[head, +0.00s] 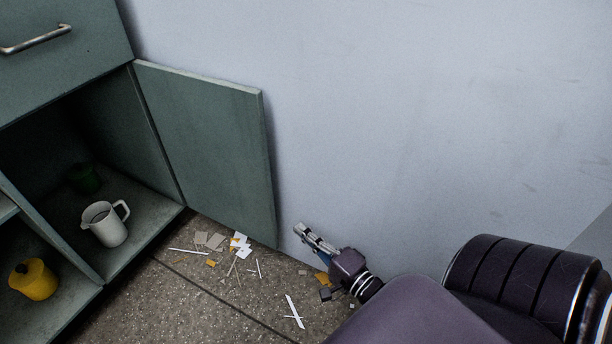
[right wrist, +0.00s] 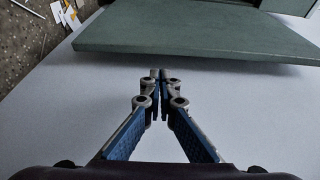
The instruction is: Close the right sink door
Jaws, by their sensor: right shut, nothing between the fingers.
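The right sink door (head: 212,150) is a green-grey panel, standing wide open and swung out from the cabinet toward the wall. In the right wrist view the door (right wrist: 195,32) spans the top of the picture, just beyond the fingertips. My right gripper (head: 298,228) is shut and empty, close to the wall and right of the door's free edge, with a small gap in the head view. In the right wrist view its fingertips (right wrist: 158,74) meet, pointing at the door. My left gripper is not in view.
The open cabinet holds a white pitcher (head: 106,223), a yellow container (head: 33,279) and a dark green container (head: 84,178). A drawer handle (head: 36,39) is above. Paper scraps (head: 238,244) litter the floor. The pale wall (head: 420,120) borders the right side.

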